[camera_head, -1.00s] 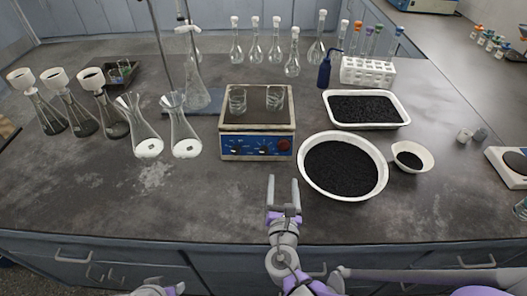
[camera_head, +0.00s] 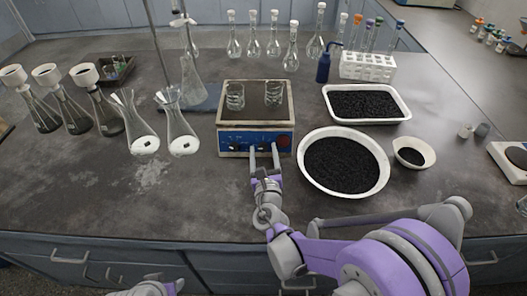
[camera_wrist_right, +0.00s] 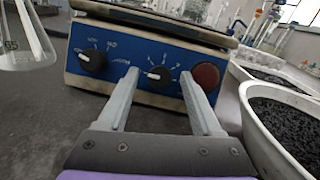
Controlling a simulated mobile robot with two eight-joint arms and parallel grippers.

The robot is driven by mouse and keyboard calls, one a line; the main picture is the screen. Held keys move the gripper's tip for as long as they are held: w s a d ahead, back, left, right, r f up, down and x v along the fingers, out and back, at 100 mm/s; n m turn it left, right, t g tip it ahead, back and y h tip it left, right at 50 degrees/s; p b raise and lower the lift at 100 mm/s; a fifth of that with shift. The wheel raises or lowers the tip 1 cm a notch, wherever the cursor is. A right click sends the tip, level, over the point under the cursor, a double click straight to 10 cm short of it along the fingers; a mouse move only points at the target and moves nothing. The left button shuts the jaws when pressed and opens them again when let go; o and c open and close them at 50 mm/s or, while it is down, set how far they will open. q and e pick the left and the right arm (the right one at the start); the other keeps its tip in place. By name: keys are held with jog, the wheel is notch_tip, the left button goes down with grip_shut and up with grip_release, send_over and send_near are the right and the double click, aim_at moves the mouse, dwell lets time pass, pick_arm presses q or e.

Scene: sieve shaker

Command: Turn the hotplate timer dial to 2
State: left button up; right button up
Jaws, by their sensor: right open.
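The hotplate (camera_head: 227,139) stands on the bench with a blue front panel and two glass beakers on its top. In the right wrist view its panel (camera_wrist_right: 130,47) shows a black left dial (camera_wrist_right: 92,62), a black middle dial (camera_wrist_right: 158,78) with white markings around it, and a round dark red knob (camera_wrist_right: 206,77). My right gripper (camera_head: 264,150) is open and points at the panel. In the wrist view its fingers (camera_wrist_right: 160,82) stand either side of the middle dial; contact cannot be told. My left gripper (camera_head: 160,287) is only partly in view at the bottom edge.
A round white bowl of black granules (camera_head: 311,181) stands close to the right of my gripper, with a white tray (camera_head: 369,120) behind it. Flasks (camera_head: 178,130) stand left of the hotplate. The bench in front is clear.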

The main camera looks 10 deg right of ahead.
jog(key=shift+w, duration=0.1)
grip_shut()
dwell(0.3)
jog(key=shift+m, duration=0.3)
jog(key=m+h, duration=0.1)
jog(key=m, duration=0.1)
jog(key=m+h, duration=0.1)
jog(key=m, duration=0.1)
jog(key=shift+a+g+h, duration=0.15)
jog(key=shift+g+h, duration=0.15)
jog(key=m, duration=0.2)
jog(key=m+h, duration=0.1)
jog(key=m, duration=0.2)
jog(key=shift+a+g+h, duration=0.1)
jog(key=shift+g+h, duration=0.2)
jog(key=m+g+h, duration=0.1)
jog(key=m, duration=0.2)
jog(key=m+g+p, duration=0.1)
jog(key=m, duration=0.1)
jog(key=shift+w+a+r+m+h, duration=0.1)
jog(key=shift+r+m+h, duration=0.05)
jog(key=shift+m+h, duration=0.25)
jog(key=m+g+p, duration=0.1)
jog(key=m, duration=0.2)
jog(key=m+g+p, duration=0.1)
jog(key=m, duration=0.2)
jog(key=shift+h, duration=0.3)
